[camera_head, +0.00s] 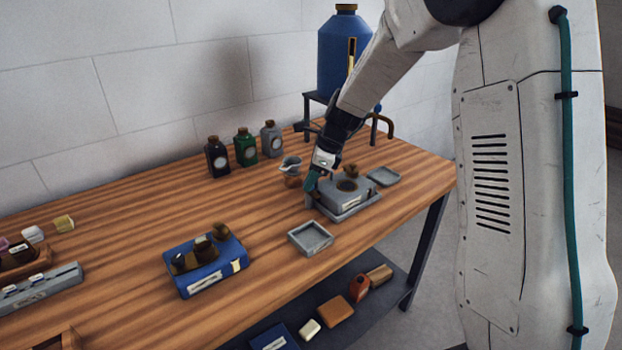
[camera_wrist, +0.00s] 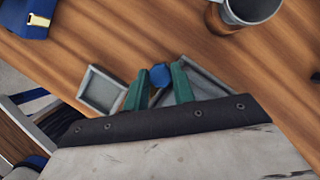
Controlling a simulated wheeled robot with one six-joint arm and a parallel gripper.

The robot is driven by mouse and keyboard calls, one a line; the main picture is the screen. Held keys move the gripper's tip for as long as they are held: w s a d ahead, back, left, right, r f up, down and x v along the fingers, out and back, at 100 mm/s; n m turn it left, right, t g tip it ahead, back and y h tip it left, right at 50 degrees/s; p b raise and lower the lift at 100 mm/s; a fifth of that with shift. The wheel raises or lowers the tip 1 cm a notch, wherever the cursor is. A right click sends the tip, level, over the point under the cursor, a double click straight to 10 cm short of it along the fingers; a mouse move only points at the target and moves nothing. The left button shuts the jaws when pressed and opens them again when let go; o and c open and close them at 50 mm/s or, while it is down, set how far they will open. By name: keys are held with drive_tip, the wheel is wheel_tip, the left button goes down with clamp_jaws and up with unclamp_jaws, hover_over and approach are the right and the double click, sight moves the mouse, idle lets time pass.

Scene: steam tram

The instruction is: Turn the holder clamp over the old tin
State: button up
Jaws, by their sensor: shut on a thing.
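A grey holder (camera_head: 338,199) with a pale label stands on a flat grey tray near the right end of the bench. A dark round opening and a brown knob-like piece (camera_head: 351,170) show on its top. My gripper (camera_head: 312,187) reaches down at the holder's left end. In the wrist view, the green fingers of my gripper (camera_wrist: 157,84) are shut on a small blue knob (camera_wrist: 160,75). I cannot tell from these views whether this knob is part of the holder clamp. The old tin cannot be made out with certainty. My gripper and arm hide part of the holder.
An empty square grey dish (camera_head: 310,238) is in front, and a shallow grey dish (camera_head: 384,176) is right of the holder. A small grey cup (camera_head: 290,164) stands close behind my gripper. A blue block with brown knobs (camera_head: 206,267) stands left. Bottles (camera_head: 245,147) line the back.

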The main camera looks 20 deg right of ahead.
drive_tip(key=n, duration=0.2)
drive_tip(key=n+g, duration=0.1)
drive_tip(key=n, duration=0.1)
drive_tip(key=shift+w+n+g+y, duration=0.15)
drive_tip(key=shift+n+g+y, duration=0.15)
drive_tip(key=n+g, duration=0.1)
drive_tip(key=n, duration=0.3)
drive_tip(key=shift+w+g, duration=0.15)
drive_tip(key=shift+g, duration=0.25)
drive_tip(key=n+g+h, duration=0.1)
drive_tip(key=n, duration=0.4)
drive_tip(key=shift+w+a+n+g+h, duration=0.1)
drive_tip(key=shift+n+g+h, duration=0.3)
drive_tip(key=shift+n, duration=0.7)
drive_tip(key=shift+w+n+g+h, duration=0.1)
drive_tip(key=shift+n+g+h, duration=0.3)
drive_tip(key=shift+n, duration=0.7)
drive_tip(key=shift+s, duration=0.1)
drive_tip(key=o, duration=1)
